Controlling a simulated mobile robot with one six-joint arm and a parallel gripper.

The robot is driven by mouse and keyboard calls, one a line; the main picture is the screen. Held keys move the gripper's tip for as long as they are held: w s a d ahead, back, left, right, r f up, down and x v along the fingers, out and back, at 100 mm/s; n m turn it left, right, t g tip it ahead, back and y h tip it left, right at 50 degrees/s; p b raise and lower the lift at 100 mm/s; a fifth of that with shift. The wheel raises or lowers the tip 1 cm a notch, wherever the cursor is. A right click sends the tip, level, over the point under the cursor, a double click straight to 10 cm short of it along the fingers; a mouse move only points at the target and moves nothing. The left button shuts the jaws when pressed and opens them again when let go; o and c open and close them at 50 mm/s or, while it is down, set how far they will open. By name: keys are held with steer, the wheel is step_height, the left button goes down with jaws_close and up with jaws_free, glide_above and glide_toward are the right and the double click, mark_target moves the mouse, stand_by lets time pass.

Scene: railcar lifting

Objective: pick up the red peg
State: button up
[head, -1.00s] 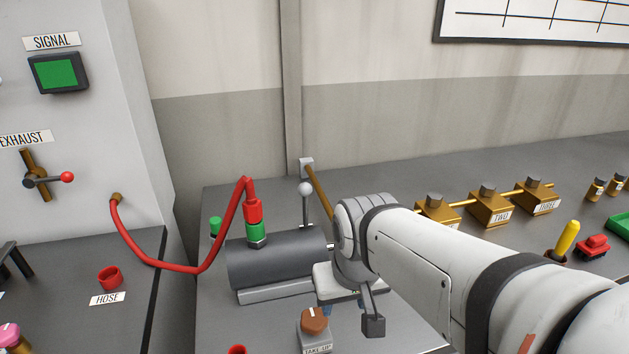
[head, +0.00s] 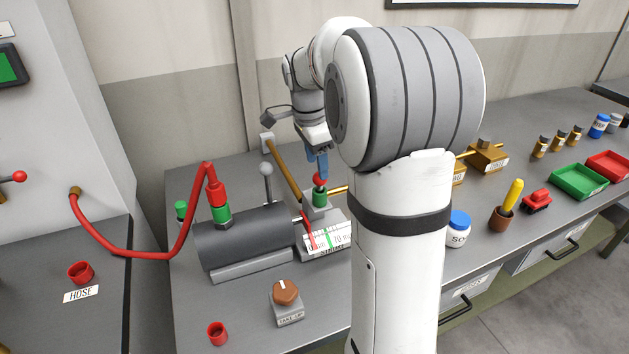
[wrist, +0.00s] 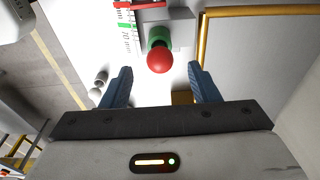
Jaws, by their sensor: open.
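The red peg (head: 320,179) has a round red top and stands upright in a green collar (head: 320,198) on a grey block beside the stroke gauge. In the wrist view the round top of the red peg (wrist: 160,60) shows near the upper middle, with the green collar (wrist: 160,36) behind it. My gripper (head: 318,163) is just above the peg in the head view, with its blue fingers pointing down. In the wrist view my gripper (wrist: 160,75) is open, one finger on each side of the peg's line, and nothing is held.
A grey cylinder (head: 245,240) with a red hose (head: 130,255) and an upright lever (head: 267,180) is left of the gauge (head: 328,240). A brown take-up knob (head: 286,292) stands in front. A brass rod (head: 285,170) runs close behind my gripper.

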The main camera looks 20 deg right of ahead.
mark_target(320, 187)
steer(key=f, duration=0.4)
steer(key=f+p, duration=0.1)
steer(key=f, duration=0.1)
steer(key=shift+d, duration=0.35)
steer(key=shift+c, duration=0.5)
steer(key=c, duration=1)
steer(key=shift+o, duration=0.2)
steer(key=shift+r, duration=0.1)
